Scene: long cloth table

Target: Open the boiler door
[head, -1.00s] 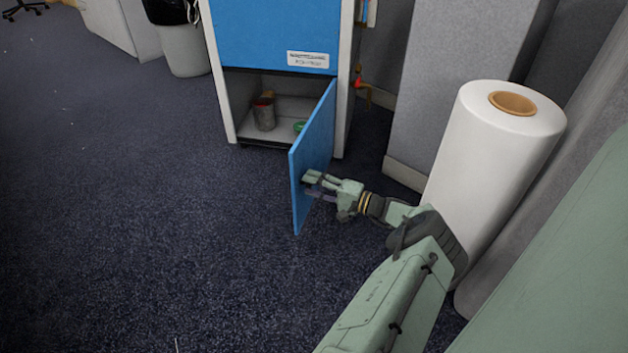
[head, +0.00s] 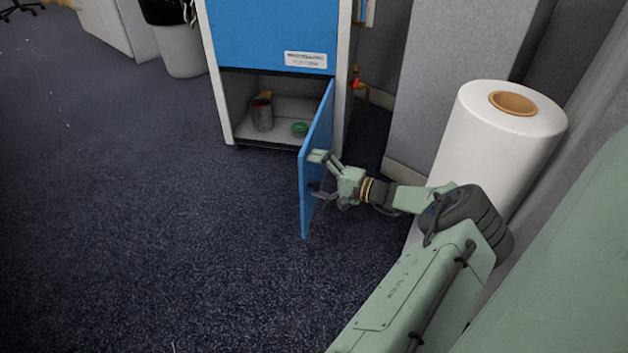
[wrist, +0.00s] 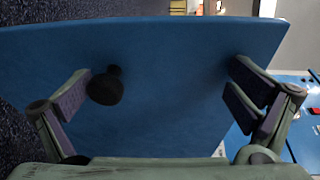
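The boiler (head: 267,35) is a blue-fronted cabinet with pale sides. Its lower blue door (head: 318,150) stands swung well outward, hinged on the right, and the lower compartment is exposed. My gripper (head: 319,174) is at the door's right-hand face, near its free edge. In the wrist view my gripper (wrist: 160,76) is open, its fingers spread wide in front of the blue door (wrist: 165,50). A black round knob (wrist: 106,86) on the door lies just beside the left finger, not clasped between the fingers. I cannot tell whether any finger touches the door.
A grey can (head: 262,115) and a green round item (head: 300,129) sit in the compartment. A large white roll (head: 495,140) stands right, close to my arm. A grey partition (head: 450,80) is behind it. A bin (head: 183,48) stands back left. Carpet left of the door is clear.

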